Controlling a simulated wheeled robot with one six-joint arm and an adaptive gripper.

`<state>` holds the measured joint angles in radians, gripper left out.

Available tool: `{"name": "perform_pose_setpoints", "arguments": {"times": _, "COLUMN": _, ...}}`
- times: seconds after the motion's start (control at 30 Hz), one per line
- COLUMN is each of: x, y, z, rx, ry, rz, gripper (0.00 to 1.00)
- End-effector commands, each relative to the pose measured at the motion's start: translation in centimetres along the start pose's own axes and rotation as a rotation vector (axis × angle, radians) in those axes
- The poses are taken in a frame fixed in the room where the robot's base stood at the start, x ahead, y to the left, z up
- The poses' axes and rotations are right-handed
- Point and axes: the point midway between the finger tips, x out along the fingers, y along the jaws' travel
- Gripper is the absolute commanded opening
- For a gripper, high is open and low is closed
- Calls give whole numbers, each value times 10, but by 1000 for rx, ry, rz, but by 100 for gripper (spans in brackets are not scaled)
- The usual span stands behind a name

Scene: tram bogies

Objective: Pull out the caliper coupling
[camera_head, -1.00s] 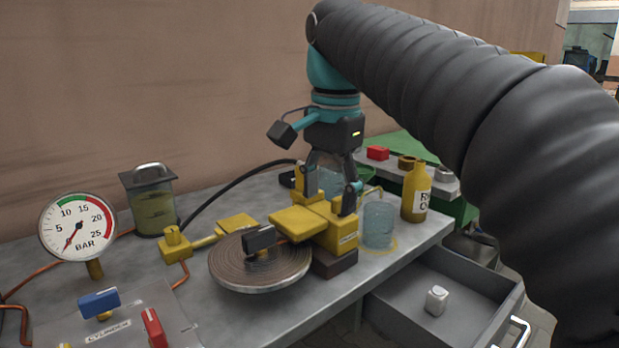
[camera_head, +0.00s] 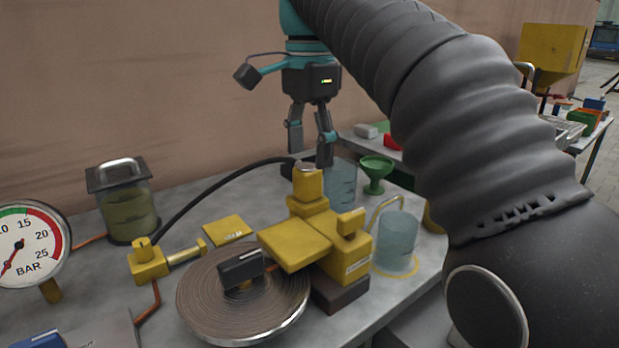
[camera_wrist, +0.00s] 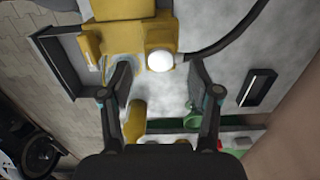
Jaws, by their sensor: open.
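The yellow caliper (camera_head: 345,256) stands on a dark block on the grey bench, at the rim of the brown disc (camera_head: 215,300). A black hose (camera_head: 212,185) arches from a small yellow fitting (camera_head: 150,262) to the caliper's upright yellow post (camera_head: 308,187), which has a pale round cap (camera_head: 306,167). The coupling is not clearly distinguishable; the hose end meets the post near this cap. My gripper (camera_head: 310,153) is open and empty, pointing down just above and behind the post. In the wrist view, the cap (camera_wrist: 160,60) lies between the spread fingertips of my gripper (camera_wrist: 160,71).
A clear beaker (camera_head: 397,240) stands right of the caliper, with another behind the post. A green funnel (camera_head: 375,173) is further back. A pressure gauge (camera_head: 25,245) and fluid reservoir (camera_head: 127,205) stand at left. A drawer (camera_wrist: 62,60) shows beside the bench in the wrist view.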

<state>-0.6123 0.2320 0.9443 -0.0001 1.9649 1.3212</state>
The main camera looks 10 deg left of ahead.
Motion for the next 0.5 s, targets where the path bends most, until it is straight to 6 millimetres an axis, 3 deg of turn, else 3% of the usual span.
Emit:
{"name": "perform_pose_setpoints", "arguments": {"times": 0.27, "x": 6, "y": -1, "z": 3, "rx": -7, "ry": 0, "rz": 2, "gripper": 62}}
{"name": "perform_pose_setpoints", "arguments": {"times": 0.5, "x": 36, "y": 0, "z": 2, "rx": -6, "ry": 0, "rz": 1, "gripper": 62}}
